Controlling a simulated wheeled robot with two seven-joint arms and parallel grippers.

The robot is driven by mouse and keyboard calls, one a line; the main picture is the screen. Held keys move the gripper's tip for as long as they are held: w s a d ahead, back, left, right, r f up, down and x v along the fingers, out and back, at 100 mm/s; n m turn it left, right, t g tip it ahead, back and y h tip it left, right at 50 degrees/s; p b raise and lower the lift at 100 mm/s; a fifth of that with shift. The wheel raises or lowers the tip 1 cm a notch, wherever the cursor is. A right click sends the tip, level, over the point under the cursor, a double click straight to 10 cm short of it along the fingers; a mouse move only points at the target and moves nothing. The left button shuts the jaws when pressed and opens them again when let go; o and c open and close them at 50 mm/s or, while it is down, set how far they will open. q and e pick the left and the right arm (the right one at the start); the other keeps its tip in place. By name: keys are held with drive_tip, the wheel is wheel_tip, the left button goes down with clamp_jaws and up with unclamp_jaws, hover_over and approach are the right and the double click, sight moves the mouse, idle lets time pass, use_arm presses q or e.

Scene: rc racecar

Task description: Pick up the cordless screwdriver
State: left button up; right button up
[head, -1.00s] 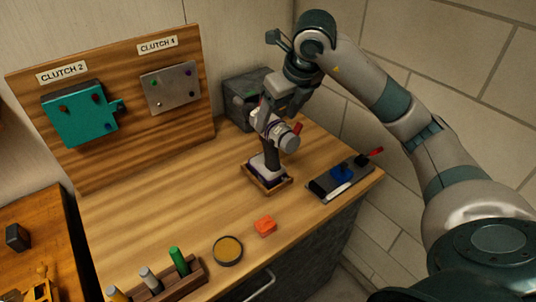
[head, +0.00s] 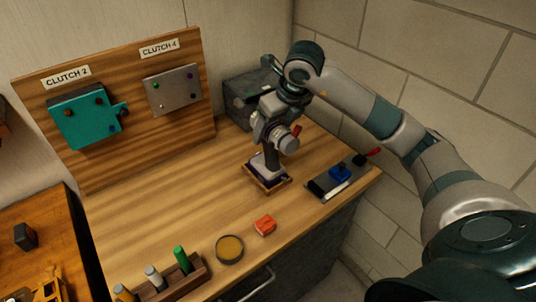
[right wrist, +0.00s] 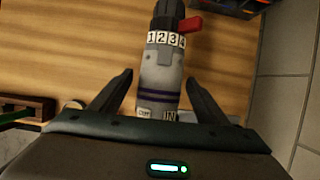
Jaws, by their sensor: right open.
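The cordless screwdriver (head: 273,146) stands upright in a small wooden tray (head: 280,186) near the right end of the workbench. It has a grey body, a dark handle and a red lever. In the right wrist view the grey screwdriver body (right wrist: 162,75), with a numbered ring and purple stripes, lies between the fingers. My right gripper (head: 264,118) is above and around the screwdriver's top. In the wrist view the right gripper (right wrist: 160,88) is open, with gaps on both sides of the body. My left gripper is not in view.
A dark tray with a blue item (head: 340,173) lies to the right. An orange block (head: 265,225), a round tin (head: 229,249) and a rack of coloured cylinders (head: 170,278) are in front. A dark box (head: 250,98) and the clutch board (head: 120,150) stand behind.

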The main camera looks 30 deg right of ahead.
drive_tip(key=shift+c, duration=0.6)
drive_tip(key=c, duration=1.5)
drive_tip(key=shift+o, duration=0.2)
drive_tip(key=shift+r, duration=0.1)
drive_tip(key=shift+r, duration=0.1)
